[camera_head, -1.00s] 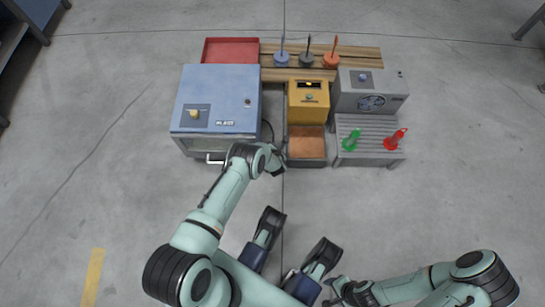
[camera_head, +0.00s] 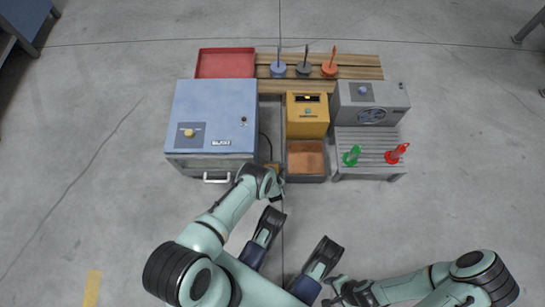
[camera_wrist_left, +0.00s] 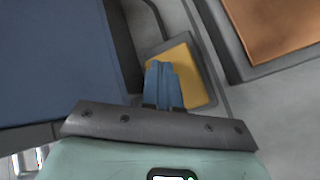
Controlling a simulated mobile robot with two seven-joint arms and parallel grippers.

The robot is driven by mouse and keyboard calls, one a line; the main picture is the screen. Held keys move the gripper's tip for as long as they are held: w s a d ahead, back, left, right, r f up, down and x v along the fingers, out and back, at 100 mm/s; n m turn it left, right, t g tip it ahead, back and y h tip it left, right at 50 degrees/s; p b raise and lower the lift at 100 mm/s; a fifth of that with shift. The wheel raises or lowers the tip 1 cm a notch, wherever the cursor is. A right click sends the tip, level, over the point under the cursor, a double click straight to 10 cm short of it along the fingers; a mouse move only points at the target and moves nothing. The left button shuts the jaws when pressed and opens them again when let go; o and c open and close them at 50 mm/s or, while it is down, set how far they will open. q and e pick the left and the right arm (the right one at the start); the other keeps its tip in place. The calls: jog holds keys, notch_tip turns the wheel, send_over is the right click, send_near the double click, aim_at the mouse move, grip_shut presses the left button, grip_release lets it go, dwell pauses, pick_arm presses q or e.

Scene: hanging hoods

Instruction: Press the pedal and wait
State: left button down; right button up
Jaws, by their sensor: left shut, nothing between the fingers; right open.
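The pedal is a yellow plate on a grey base (camera_wrist_left: 203,88) on the floor, between the blue cabinet and the bin with the brown inside. A small part of the pedal shows in the head view (camera_head: 273,167). My left gripper (camera_head: 279,192) is shut and empty, pointing down. In the left wrist view its blue fingertips (camera_wrist_left: 160,66) overlap the pedal and hide part of it. I cannot tell whether they touch it. My right gripper (camera_head: 332,291) is low in the head view, far from the pedal, and is open; its fingers are hard to make out.
The blue cabinet (camera_head: 215,105) stands left of the pedal. A yellow machine (camera_head: 307,115) with the brown-lined bin (camera_head: 306,158) stands to the right. Beyond are a grey slatted table (camera_head: 368,140) with green and red items and a red tray (camera_head: 226,64). Floor on both sides is clear.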

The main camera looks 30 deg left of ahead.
pick_arm(q)
jog(key=shift+f, duration=0.55)
pick_arm(e)
jog(key=shift+w+d, duration=0.1)
jog(key=shift+w, duration=0.3)
dwell(1.3)
pick_arm(q)
jog(key=shift+f, duration=0.4)
jog(key=shift+d+f, duration=0.1)
jog(key=shift+f, duration=0.7)
dwell(0.9)
jog(key=shift+s+r, duration=0.1)
jog(key=shift+r, duration=0.05)
pick_arm(e)
jog(key=shift+s+r, duration=0.1)
jog(key=shift+r, duration=0.05)
pick_arm(q)
jog(key=shift+r+p, duration=0.7)
jog(key=shift+p, duration=0.35)
jog(key=shift+r, duration=0.35)
pick_arm(e)
jog(key=shift+s+r, duration=0.15)
jog(key=shift+r, duration=0.7)
pick_arm(q)
jog(key=shift+p, duration=0.3)
jog(key=shift+r+p, duration=2)
jog(key=shift+r, duration=0.55)
pick_arm(e)
jog(key=shift+s+r, duration=0.15)
jog(key=shift+r, duration=2)
